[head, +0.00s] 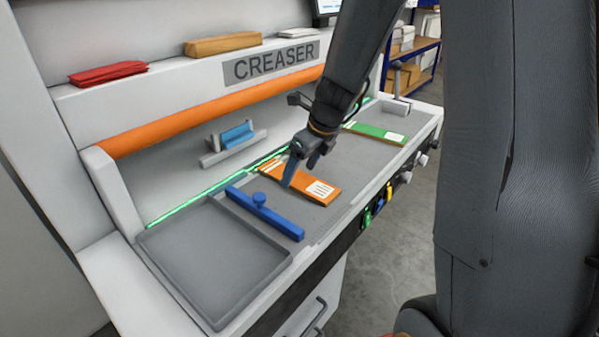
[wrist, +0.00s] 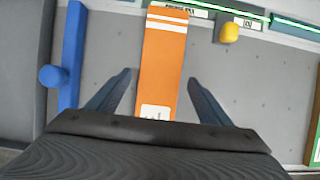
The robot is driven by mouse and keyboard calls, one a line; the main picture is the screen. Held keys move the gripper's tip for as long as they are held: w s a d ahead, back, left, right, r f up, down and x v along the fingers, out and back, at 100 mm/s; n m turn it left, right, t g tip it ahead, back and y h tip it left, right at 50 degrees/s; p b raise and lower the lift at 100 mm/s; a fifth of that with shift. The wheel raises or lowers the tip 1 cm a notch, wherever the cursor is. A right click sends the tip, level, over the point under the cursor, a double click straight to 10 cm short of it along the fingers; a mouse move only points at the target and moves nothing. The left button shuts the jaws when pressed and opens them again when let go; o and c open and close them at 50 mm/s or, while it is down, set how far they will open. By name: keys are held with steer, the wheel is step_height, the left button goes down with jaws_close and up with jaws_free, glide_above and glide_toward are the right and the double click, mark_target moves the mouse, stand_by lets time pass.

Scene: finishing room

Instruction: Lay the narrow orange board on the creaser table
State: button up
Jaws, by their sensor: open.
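The narrow orange board (head: 307,183) lies flat on the grey bed of the creaser table (head: 345,172), with white stripes at its far end and a white label at its near end. In the wrist view the orange board (wrist: 164,65) runs up the middle, its near end partly hidden by my gripper body. My gripper (head: 299,173) is open over the board. Its two blue fingers (wrist: 157,88) stand one on each side of the board, with a gap to both edges. Nothing is held.
A blue bar with a knob (head: 265,212) lies left of the board, beside an empty grey tray (head: 160,238). A green board (head: 376,133) lies to the right. A yellow block (wrist: 229,32) is near the board's far end.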

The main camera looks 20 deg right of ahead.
steer(key=v, duration=1.1)
